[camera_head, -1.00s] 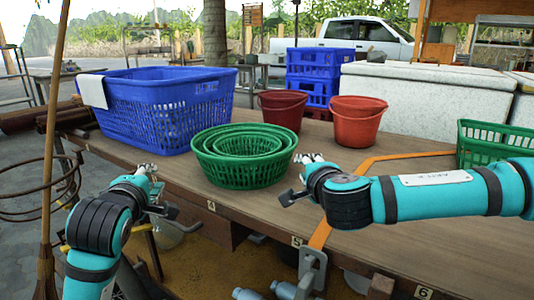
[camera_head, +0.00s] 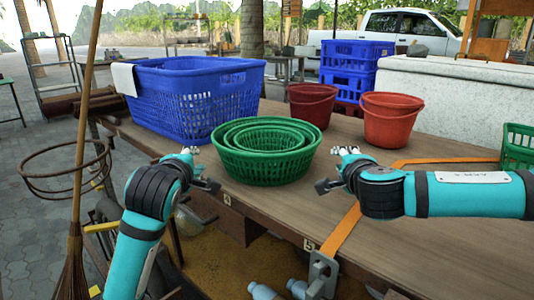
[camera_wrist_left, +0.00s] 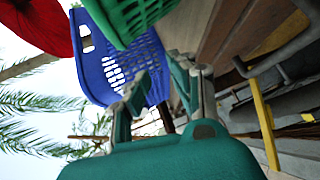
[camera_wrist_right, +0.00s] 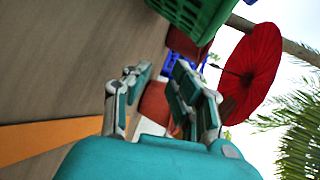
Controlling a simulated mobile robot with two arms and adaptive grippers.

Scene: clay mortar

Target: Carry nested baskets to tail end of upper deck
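The nested green baskets (camera_head: 266,169), several sitting one inside another, stand upright on the wooden deck (camera_head: 330,210). My left gripper (camera_head: 190,152) is just left of them, near the deck's front edge, apart from them. My right gripper (camera_head: 346,153) is to their right above the deck, with a gap between. In the left wrist view the fingers (camera_wrist_left: 158,92) are spread and empty, with a green basket (camera_wrist_left: 125,18) beyond. In the right wrist view the fingers (camera_wrist_right: 155,95) are also apart and empty, with a green basket (camera_wrist_right: 192,14) at the top.
A large blue basket (camera_head: 190,105) with a white cloth stands behind left. Two red buckets (camera_head: 390,120) and stacked blue crates (camera_head: 350,65) stand behind right. Another green basket (camera_head: 517,145) is at the far right. An orange strip (camera_head: 345,228) crosses the deck. A broom (camera_head: 75,250) stands left.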

